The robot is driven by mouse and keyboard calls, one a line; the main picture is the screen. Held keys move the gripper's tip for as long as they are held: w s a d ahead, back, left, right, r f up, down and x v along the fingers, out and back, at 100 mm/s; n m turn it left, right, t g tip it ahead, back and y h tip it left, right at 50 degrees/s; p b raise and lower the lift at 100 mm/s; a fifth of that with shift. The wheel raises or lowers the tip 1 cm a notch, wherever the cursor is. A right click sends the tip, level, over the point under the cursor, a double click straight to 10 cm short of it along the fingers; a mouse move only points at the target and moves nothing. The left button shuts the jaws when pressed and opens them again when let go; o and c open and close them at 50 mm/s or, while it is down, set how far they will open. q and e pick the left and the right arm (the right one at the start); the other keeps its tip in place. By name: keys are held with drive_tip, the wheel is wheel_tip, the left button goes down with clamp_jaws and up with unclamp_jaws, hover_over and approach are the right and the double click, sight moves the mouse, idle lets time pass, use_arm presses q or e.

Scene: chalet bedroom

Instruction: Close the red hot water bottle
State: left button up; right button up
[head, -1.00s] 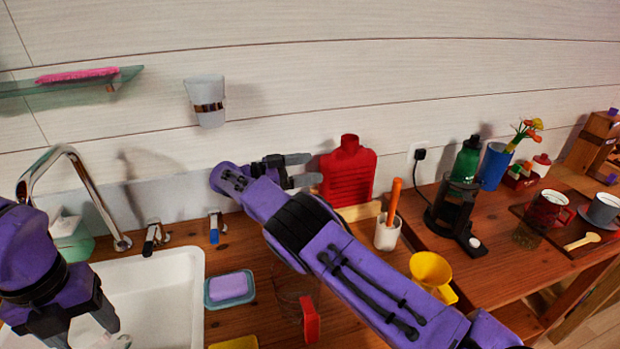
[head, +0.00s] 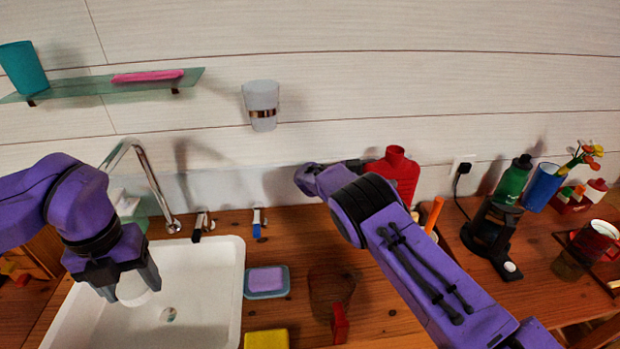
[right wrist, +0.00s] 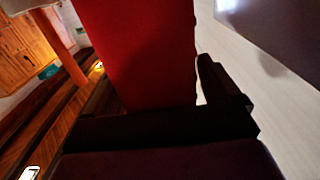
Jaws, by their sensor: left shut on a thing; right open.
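The red hot water bottle (head: 396,172) stands upright against the back wall, right of the sink; its lower part is hidden by my right arm. Its neck top shows no cap that I can make out. My right gripper (head: 355,166) is at the bottle's left side, mostly hidden by its own arm. In the right wrist view the red bottle (right wrist: 140,50) fills the space between the open fingers of the right gripper (right wrist: 155,98). My left gripper (head: 128,282) points down over the sink, shut on a small white round piece (head: 134,291).
The white sink (head: 205,310) with its chrome tap (head: 150,185) is below my left gripper. An orange-handled item (head: 433,215) is right of the bottle.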

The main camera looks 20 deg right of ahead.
use_arm(q)
drive_tip(key=shift+w+a, duration=0.1)
drive_tip(key=shift+w, duration=0.05)
use_arm(e)
drive_tip(key=shift+w+f, duration=0.1)
drive_tip(key=shift+w, duration=0.05)
use_arm(q)
drive_tip(key=shift+f, duration=0.1)
use_arm(e)
clamp_jaws()
drive_tip(key=shift+d+r, duration=0.1)
drive_tip(key=shift+r, duration=0.1)
